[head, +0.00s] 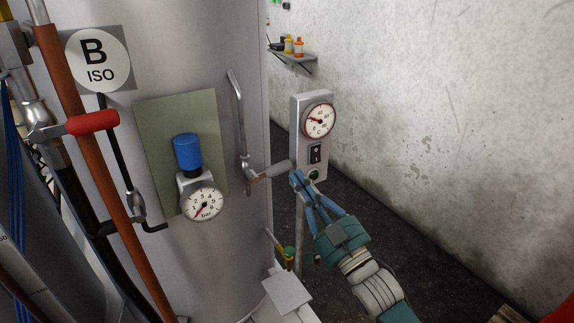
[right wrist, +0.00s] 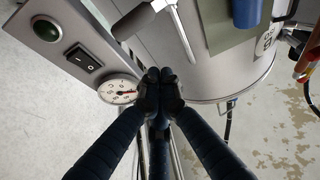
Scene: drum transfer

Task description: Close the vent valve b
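The vent valve with a grey lever handle (head: 277,169) sits at the lower end of a thin metal pipe (head: 238,105) on the side of tank B (head: 225,50). The lever sticks out to the right, roughly across the pipe. In the right wrist view the grey handle (right wrist: 136,20) is at the top, beyond my fingertips. My right gripper (head: 297,178) is just right of the handle's end in the head view. Its fingertips (right wrist: 160,78) are together in the wrist view, with nothing seen between them; they look apart from the handle. My left gripper is not in view.
A control box (head: 311,150) with dial and switch stands close behind my right gripper. A blue-capped pressure regulator (head: 188,153) and a red-handled valve (head: 92,122) are left. A shelf (head: 292,58) with bottles is on the wall. Floor to the right is largely clear.

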